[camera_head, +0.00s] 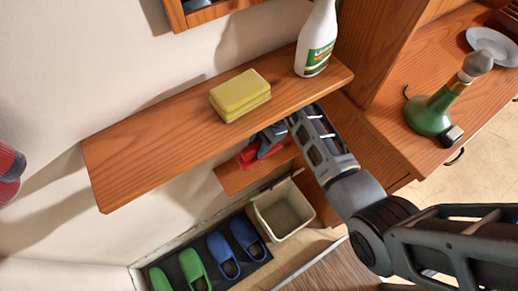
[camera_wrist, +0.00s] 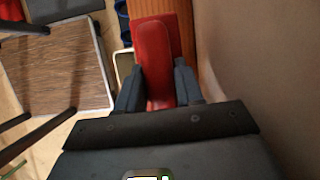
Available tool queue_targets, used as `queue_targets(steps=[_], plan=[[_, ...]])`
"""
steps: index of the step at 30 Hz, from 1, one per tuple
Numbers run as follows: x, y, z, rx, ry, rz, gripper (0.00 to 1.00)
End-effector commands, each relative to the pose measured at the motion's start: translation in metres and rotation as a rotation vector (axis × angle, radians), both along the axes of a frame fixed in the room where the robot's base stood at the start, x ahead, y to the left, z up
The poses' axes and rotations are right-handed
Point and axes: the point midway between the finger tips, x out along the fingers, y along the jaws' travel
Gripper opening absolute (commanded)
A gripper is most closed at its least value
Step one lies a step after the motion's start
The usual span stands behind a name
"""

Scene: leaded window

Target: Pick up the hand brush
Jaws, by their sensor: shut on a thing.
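The red hand brush (camera_head: 249,157) is under the upper wooden shelf, just above a lower wooden shelf. It is partly hidden by my gripper (camera_head: 270,138). In the wrist view, the red hand brush (camera_wrist: 155,50) runs lengthwise between the two dark fingers of my gripper (camera_wrist: 159,86). The fingers are shut on its narrow red part, with a wider red part beyond. No bristles show. I cannot tell whether the brush touches the lower shelf.
The lower shelf (camera_head: 232,181) is beneath the brush. A pale bin (camera_head: 283,212) and slippers (camera_head: 222,256) stand below. The wall is close at right in the wrist view.

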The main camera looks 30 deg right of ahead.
Motion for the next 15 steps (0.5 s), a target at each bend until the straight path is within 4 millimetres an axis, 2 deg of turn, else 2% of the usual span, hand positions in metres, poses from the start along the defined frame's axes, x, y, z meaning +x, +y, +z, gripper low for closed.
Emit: queue_targets(steps=[1, 15], plan=[[-0.014, 0.000, -0.004, 0.000, 0.005, 0.000, 0.02], [-0.124, 0.000, -0.004, 0.000, 0.005, -0.002, 0.02]])
